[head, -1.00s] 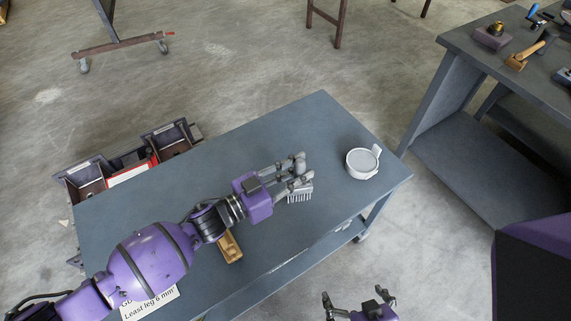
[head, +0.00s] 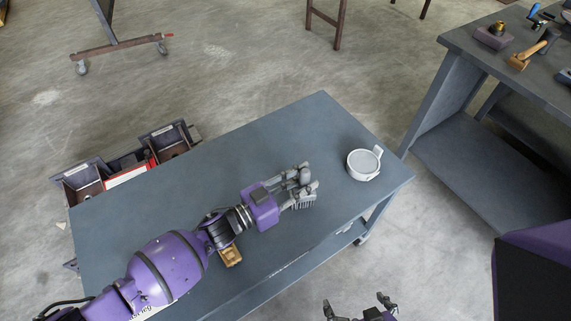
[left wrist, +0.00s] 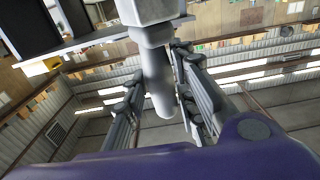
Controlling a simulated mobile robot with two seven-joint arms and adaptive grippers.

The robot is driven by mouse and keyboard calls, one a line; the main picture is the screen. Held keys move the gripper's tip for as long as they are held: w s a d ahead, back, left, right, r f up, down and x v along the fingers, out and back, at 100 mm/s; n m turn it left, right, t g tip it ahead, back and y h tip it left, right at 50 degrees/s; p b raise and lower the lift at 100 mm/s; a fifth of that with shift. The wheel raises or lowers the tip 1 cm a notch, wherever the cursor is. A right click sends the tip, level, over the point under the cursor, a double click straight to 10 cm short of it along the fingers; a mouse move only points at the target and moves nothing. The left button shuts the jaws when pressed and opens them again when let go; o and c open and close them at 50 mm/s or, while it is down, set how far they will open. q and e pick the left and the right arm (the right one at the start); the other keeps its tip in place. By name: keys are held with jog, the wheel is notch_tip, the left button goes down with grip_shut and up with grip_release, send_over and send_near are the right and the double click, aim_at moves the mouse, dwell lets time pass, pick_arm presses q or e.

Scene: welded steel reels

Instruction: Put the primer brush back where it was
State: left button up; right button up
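The primer brush (head: 306,201) has grey bristles that point to the table's front side in the head view. It is at my left gripper (head: 303,180), whose fingers lie around its handle. In the left wrist view the brush's light grey handle (left wrist: 160,80) runs between the fingers, its rounded end towards the palm. I cannot tell whether the bristles touch the table. My right gripper (head: 358,303) is at the bottom edge of the head view, fingers spread and empty.
A white round pot (head: 363,165) with a handle stands at the table's right end. A wooden block (head: 231,256) lies under my left forearm. Bins (head: 82,180) hang at the table's far left. The grey tabletop (head: 300,125) behind the gripper is clear. Another bench (head: 480,125) stands right.

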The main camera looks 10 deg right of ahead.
pick_arm(q)
jog(key=shift+o, duration=0.9)
jog(key=shift+r, duration=0.1)
jog(key=shift+r, duration=0.2)
jog(key=v, duration=0.6)
jog(key=shift+a+f, duration=0.1)
jog(key=shift+a, duration=0.15)
jog(key=shift+s+a, duration=0.25)
jog(key=shift+a, duration=0.2)
pick_arm(e)
jog(key=shift+s+f, duration=0.2)
jog(key=shift+s, duration=0.1)
jog(key=shift+s, duration=0.1)
